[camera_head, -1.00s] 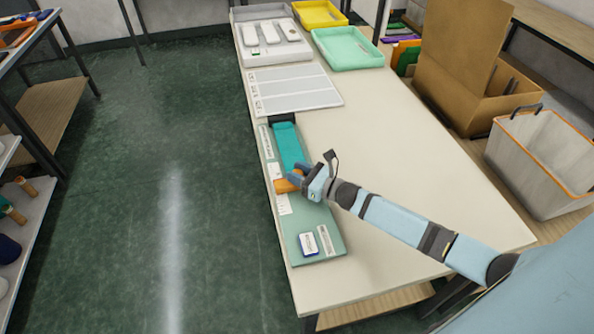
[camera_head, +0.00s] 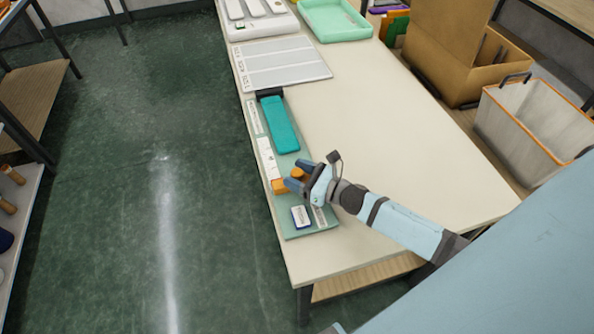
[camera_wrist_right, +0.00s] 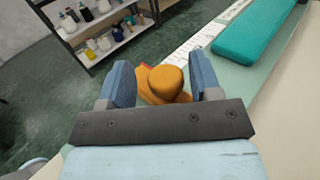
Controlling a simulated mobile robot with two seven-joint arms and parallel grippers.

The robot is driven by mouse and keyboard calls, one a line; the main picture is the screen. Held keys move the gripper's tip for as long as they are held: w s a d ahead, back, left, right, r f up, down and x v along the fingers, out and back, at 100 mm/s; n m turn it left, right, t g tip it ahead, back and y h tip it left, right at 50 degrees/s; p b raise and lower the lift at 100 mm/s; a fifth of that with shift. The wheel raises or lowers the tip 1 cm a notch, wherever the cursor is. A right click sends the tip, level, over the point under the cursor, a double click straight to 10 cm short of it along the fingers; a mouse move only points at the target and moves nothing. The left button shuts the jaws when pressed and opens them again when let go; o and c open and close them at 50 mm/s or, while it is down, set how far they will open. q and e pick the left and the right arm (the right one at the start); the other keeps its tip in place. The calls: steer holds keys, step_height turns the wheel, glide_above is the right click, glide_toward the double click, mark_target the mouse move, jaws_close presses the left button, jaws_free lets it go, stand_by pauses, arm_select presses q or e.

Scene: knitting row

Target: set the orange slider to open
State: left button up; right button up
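The orange slider (camera_head: 279,186) sits on the pale green board (camera_head: 318,228) along the table's left edge, near the lower end of a white printed strip (camera_head: 267,158). Its round orange knob (camera_head: 297,173) stands up from it and also shows in the right wrist view (camera_wrist_right: 166,79). My right gripper (camera_head: 297,182) is at the slider, its two blue fingers on either side of the knob. In the wrist view (camera_wrist_right: 163,85) a small gap shows between the knob and each finger. The strip's print is too small to read. My left gripper is not in view.
A teal block (camera_head: 280,124) lies on the board beyond the slider, with a clear gap between. A small white-and-blue card (camera_head: 300,216) lies nearer. A lined sheet (camera_head: 280,64) lies farther back. The table's right side (camera_head: 400,140) is clear.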

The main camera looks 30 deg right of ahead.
steer(key=shift+s+d, duration=0.15)
steer(key=shift+d, duration=0.05)
steer(key=b+v, duration=0.2)
steer(key=v, duration=1.1)
steer(key=shift+s+b, duration=0.25)
steer(key=shift+b, duration=0.1)
